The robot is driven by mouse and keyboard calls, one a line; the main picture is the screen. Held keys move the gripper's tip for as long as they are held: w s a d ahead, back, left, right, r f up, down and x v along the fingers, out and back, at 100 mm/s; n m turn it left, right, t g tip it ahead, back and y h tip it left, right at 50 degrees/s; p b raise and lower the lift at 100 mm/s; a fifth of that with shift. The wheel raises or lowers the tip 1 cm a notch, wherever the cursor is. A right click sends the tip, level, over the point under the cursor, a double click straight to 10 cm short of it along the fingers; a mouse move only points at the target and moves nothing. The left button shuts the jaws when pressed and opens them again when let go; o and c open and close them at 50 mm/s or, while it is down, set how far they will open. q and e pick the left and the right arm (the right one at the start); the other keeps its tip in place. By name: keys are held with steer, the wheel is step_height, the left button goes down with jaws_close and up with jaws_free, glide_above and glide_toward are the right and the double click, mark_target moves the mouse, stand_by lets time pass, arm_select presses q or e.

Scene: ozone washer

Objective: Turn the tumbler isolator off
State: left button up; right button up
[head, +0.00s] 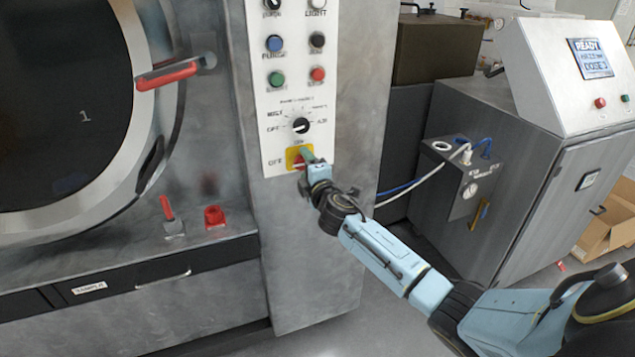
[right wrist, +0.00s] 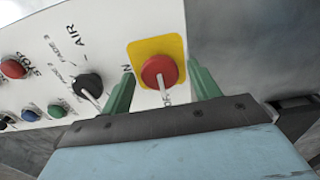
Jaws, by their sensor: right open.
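The tumbler isolator is a round red knob (right wrist: 157,71) on a yellow plate (right wrist: 144,48), low on the white control panel. In the right wrist view its pale pointer aims down, toward a partly hidden label that seems to read OFF. In the head view the yellow plate (head: 291,153) shows, with the knob mostly hidden by my right gripper (head: 306,158). In the right wrist view my right gripper (right wrist: 160,74) is open, its green fingers on either side of the knob. I cannot tell whether they touch it. My left gripper is not in view.
A black selector knob (head: 301,125) sits just above the isolator, with blue, green, black and red buttons higher up. A red door handle (head: 167,75) juts out at the left. A steel cabinet (head: 520,150) with hoses stands at the right.

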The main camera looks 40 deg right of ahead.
steer(key=v, duration=1.2)
steer(key=shift+s, duration=0.2)
